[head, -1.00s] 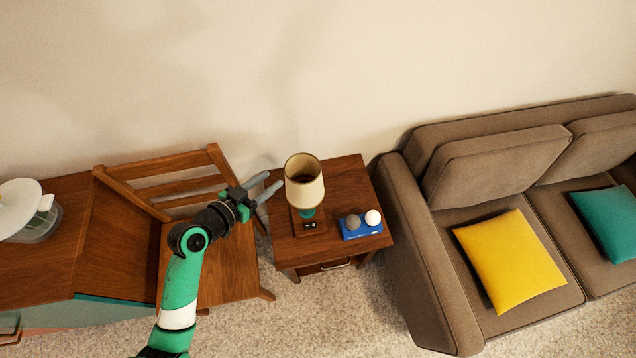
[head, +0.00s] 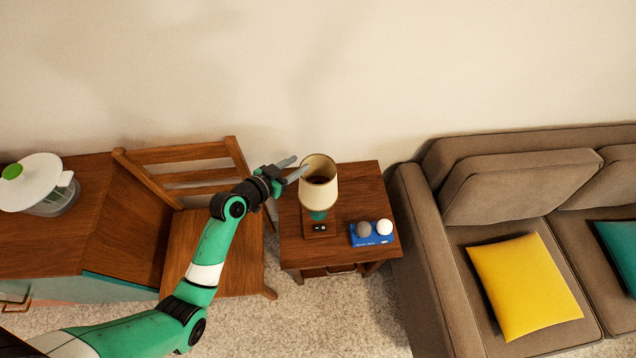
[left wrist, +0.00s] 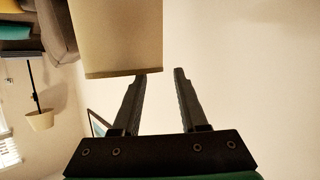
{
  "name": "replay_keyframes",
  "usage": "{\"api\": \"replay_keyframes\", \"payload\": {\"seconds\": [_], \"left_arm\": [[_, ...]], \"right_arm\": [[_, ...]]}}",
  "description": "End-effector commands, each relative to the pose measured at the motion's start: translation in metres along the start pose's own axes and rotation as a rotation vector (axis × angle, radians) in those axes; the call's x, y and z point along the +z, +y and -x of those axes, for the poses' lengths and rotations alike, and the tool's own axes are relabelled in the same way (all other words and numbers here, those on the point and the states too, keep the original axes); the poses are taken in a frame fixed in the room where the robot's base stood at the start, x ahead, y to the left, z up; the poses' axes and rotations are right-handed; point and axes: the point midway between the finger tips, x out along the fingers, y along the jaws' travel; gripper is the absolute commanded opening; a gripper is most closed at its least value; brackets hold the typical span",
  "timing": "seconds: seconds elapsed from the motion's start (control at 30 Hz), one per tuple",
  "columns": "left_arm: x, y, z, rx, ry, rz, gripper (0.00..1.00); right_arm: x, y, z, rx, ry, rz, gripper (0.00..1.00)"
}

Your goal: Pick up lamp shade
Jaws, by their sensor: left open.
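The cream lamp shade (head: 319,186) sits on a lamp with a teal base (head: 317,214), upright on the wooden side table. My left gripper (head: 296,167) is open at the shade's upper left edge, its fingers pointing right toward the rim. In the left wrist view the shade (left wrist: 117,35) fills the upper left, with its edge close to the left fingertip. The space between the fingers (left wrist: 157,78) looks mostly empty there. I cannot tell whether the fingertip touches the shade. My right gripper is not in view.
The side table (head: 362,188) also holds a blue tray (head: 372,240) with a grey and a white ball. A wooden chair (head: 205,240) stands left of it under my left arm. A brown sofa (head: 425,250) with a yellow cushion (head: 523,285) is close on the right. The wall is behind.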

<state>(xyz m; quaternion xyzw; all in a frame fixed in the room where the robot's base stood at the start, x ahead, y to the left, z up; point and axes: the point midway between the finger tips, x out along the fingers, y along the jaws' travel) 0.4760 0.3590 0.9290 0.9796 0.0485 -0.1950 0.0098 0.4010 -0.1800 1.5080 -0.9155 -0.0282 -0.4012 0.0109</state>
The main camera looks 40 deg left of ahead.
Motion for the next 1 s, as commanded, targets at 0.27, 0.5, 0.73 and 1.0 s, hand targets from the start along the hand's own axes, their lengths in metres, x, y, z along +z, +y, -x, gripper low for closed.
{"api": "replay_keyframes", "payload": {"seconds": [0.27, 0.5, 0.73, 1.0], "left_arm": [[0.001, 0.000, -0.027, -0.001, 0.000, 0.001, 0.43], [0.001, 0.000, -0.026, -0.001, 0.000, 0.000, 0.23], [0.002, 0.000, -0.026, -0.001, -0.001, 0.000, 0.00], [0.002, 0.000, -0.026, -0.001, -0.002, 0.000, 0.00]], "right_arm": [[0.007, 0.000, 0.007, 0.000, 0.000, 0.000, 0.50], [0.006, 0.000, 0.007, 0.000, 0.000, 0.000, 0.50], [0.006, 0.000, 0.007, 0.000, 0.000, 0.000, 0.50], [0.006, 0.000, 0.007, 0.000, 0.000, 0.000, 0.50]]}}
